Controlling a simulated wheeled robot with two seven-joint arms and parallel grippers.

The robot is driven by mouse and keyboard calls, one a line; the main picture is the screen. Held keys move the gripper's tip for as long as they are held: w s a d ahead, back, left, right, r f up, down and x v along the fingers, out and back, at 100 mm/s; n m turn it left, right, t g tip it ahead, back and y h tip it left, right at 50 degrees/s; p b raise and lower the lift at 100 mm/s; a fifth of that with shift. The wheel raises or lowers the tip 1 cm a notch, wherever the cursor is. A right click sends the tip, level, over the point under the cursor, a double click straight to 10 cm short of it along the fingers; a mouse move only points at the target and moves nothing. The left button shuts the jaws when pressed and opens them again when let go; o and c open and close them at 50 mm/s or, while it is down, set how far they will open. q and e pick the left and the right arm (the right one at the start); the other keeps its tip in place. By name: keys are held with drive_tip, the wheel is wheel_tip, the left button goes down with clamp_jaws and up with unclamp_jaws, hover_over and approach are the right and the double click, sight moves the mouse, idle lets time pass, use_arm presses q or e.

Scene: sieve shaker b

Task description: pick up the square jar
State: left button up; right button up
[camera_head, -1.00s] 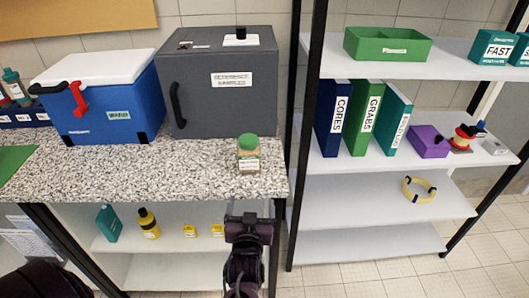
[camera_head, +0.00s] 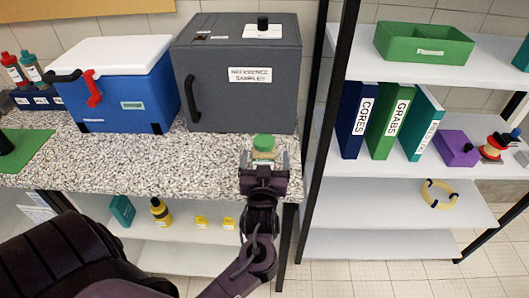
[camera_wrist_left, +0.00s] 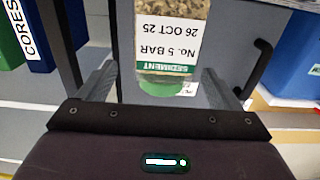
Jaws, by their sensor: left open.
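The square jar (camera_head: 264,145) has a green lid and stands upright near the front edge of the speckled counter, in front of the grey box. In the left wrist view the jar (camera_wrist_left: 168,40) appears upside down, with sediment inside and a white and green label reading SEDIMENT, No. 5 BAR, 26 OCT 25. My left gripper (camera_head: 263,167) is at the jar's front. It also shows in the wrist view (camera_wrist_left: 160,75), open, with one finger on each side of the jar and gaps between. Its hand hides the jar's lower part in the head view. My right gripper is not in view.
The grey box (camera_head: 240,100) stands close behind the jar, with a blue cooler (camera_head: 125,100) to its left. A black shelf post (camera_head: 320,130) rises just right of the counter (camera_head: 205,165). The counter left of the jar is clear.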

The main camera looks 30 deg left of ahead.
use_arm(q)
drive_tip(key=p+x, duration=0.1)
drive_tip(key=x, duration=0.3)
drive_tip(key=shift+a+f, duration=0.1)
drive_tip(key=shift+a, duration=0.2)
drive_tip(key=c, duration=1.4)
